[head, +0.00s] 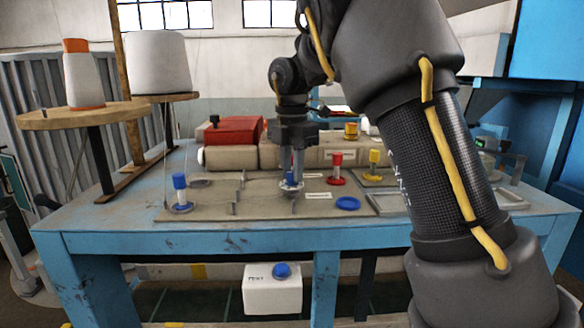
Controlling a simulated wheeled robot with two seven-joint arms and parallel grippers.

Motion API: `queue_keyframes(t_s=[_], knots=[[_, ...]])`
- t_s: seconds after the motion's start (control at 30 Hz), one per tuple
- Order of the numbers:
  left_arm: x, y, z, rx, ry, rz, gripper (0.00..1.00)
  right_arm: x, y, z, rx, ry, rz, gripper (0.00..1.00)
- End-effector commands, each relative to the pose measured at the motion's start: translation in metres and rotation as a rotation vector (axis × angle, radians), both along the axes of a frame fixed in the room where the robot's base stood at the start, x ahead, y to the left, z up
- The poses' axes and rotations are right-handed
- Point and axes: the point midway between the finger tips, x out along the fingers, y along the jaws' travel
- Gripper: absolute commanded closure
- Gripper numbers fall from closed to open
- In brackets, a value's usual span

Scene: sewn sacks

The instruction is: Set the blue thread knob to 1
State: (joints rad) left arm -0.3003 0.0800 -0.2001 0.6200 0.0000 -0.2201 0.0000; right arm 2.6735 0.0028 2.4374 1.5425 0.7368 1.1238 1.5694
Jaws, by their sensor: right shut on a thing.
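My right gripper (291,178) points straight down over the grey panel on the table. Its fingers are shut on a small blue and pale piece (291,185) low at the panel, mostly hidden by the fingers. It may be the blue thread knob, but I cannot read any number or pointer on it. A blue capped post with a round base (180,192) stands at the panel's left. A red one (336,170) and a yellow one (374,165) stand right of the gripper. My left gripper is not in view.
A flat blue ring (347,203) lies near the panel's front edge. A white box with a blue button (273,288) hangs below the blue table (200,242). Thread cones (84,80) stand on wooden discs at left. A red-topped machine (233,131) is behind. My right arm blocks the right side.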

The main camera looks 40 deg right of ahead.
Motion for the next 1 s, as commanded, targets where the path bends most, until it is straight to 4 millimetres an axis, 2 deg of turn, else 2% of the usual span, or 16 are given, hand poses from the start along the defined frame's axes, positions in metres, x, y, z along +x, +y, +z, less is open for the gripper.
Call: queue_keyframes(t_s=[0.4,1.0], knots=[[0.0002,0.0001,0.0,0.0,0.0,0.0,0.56,0.0,0.0009,-0.0004,0.001,0.002,-0.273,1.0],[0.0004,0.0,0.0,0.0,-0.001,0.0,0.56,-0.0001,0.0004,-0.0002,0.0,0.001,-0.361,1.0]])
